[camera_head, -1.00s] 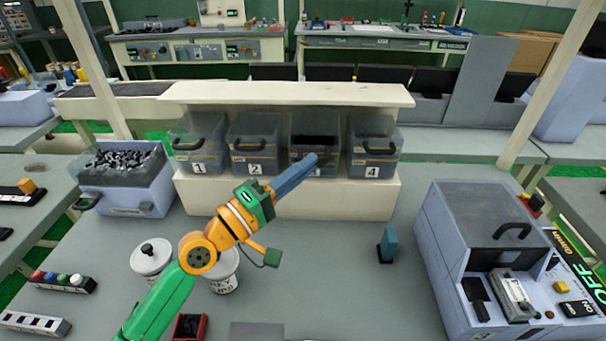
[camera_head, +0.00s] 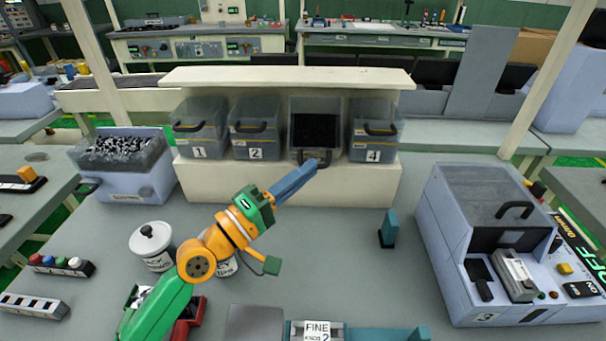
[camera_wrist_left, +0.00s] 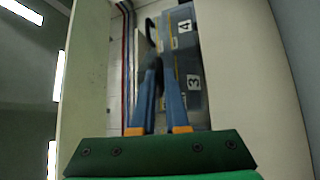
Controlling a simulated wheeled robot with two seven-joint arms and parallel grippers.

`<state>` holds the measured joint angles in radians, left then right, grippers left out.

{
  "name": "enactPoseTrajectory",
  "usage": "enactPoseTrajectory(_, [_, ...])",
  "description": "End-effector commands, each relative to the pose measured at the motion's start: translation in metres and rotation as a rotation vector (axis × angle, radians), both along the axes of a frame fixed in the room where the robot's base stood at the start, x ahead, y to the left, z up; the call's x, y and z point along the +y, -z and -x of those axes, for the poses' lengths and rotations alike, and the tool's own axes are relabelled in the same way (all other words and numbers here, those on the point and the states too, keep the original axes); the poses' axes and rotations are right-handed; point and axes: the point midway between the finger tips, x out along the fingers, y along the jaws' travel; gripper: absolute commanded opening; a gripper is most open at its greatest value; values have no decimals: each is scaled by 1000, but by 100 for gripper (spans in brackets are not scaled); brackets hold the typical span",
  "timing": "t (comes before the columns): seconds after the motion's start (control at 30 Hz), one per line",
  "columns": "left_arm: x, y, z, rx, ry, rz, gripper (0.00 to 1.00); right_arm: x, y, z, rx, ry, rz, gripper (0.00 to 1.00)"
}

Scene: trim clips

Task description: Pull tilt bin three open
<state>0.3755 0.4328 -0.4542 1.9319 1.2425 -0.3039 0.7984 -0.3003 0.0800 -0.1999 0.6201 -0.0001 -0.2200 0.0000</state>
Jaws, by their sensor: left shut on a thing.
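Tilt bin three (camera_head: 315,103) is the third grey bin from the left in the white rack. It is tipped forward, its dark inside showing from above. Its black handle (camera_head: 325,156) is at the front, partly covered by my fingers. My left gripper (camera_head: 309,166) reaches in from the lower left, blue fingers shut on this handle. In the left wrist view, the fingers (camera_wrist_left: 157,65) extend beside the bin labelled 3 (camera_wrist_left: 194,92); the grip itself is hard to make out there. My right gripper is not in view.
Bins one (camera_head: 198,135), two (camera_head: 254,135) and four (camera_head: 375,135) stand beside it, upright. A bin of dark parts (camera_head: 135,185) is at the left, a white-lidded pot (camera_head: 152,240) in front. A blue-grey machine (camera_head: 470,260) fills the right. The middle bench is mostly clear.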

Motion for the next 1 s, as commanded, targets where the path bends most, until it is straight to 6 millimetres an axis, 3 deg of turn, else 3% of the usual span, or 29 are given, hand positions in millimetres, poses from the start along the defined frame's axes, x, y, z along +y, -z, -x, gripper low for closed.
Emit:
enactPoseTrajectory(0.03, [-1, 10, 0, 20, 5, -13, 0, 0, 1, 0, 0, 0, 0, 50])
enactPoseTrajectory(0.27, [-2, 12, 0, 23, 5, -15, 0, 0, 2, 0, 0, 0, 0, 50])
enactPoseTrajectory(0.3, [-2, 12, 0, 24, 6, -16, 15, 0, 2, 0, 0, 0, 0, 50])
enactPoseTrajectory(0.4, [-2, 12, 0, 23, 6, -16, 42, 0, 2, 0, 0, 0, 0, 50])
enactPoseTrajectory(1.0, [5, 9, 4, 10, 1, -9, 42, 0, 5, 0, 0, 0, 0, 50])
